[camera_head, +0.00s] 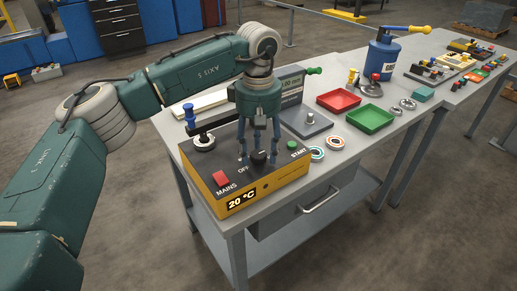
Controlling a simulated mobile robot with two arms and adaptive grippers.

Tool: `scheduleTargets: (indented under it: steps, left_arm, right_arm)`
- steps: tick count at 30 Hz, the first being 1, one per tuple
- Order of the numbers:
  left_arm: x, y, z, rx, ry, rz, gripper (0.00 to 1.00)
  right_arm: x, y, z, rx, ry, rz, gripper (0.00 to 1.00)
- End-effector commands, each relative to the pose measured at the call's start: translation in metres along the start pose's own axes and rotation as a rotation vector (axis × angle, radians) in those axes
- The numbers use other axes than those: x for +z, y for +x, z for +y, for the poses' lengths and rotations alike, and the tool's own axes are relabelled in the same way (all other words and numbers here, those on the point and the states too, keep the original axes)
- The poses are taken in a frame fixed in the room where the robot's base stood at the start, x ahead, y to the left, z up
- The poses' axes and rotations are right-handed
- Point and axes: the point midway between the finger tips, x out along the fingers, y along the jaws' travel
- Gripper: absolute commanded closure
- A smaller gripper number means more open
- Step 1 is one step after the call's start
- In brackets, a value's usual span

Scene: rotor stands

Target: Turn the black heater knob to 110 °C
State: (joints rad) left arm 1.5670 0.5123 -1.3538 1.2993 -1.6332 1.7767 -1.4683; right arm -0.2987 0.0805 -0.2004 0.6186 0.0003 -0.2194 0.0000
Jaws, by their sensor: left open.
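The black heater knob (259,158) sits on the dark top of the yellow-sided heater box (262,187), near its front edge, with "OFF" printed to its left. The display (241,199) on the box's front reads 20 °C. My left gripper (259,160) points down over the box with its fingers open, one on either side of the knob. I cannot tell whether the fingers touch the knob. My right gripper is not in view.
A red MAINS switch (221,178) and a green START button (292,145) flank the knob on the box. Behind stand a grey scale (305,122), a red tray (338,99) and a green tray (369,119). Ring parts (336,141) lie to the right.

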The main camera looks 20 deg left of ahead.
Motion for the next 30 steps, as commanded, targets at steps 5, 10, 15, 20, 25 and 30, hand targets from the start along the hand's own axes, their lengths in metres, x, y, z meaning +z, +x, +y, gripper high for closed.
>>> scheduleTargets:
  steps: [5, 10, 15, 20, 25, 30]
  left_arm:
    - [0.000, -0.020, 0.001, 0.003, 0.000, 0.001, 0.49]
    - [0.000, -0.056, 0.002, 0.006, 0.001, 0.002, 0.49]
    - [0.000, -0.090, 0.001, 0.004, -0.001, 0.002, 0.49]
    - [0.000, -0.111, 0.001, 0.003, 0.000, 0.001, 0.49]
    - [0.000, -0.120, 0.000, 0.002, 0.001, 0.000, 0.49]
    - [0.000, -0.120, 0.000, 0.001, 0.001, 0.000, 0.49]
  right_arm:
    - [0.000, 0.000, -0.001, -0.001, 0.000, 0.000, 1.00]
    - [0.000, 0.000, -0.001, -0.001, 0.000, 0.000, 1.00]
    - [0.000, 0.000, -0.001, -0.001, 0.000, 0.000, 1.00]
    - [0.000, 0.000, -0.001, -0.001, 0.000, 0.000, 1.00]
    - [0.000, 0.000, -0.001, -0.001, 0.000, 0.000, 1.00]
    - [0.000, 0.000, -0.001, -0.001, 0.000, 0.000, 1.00]
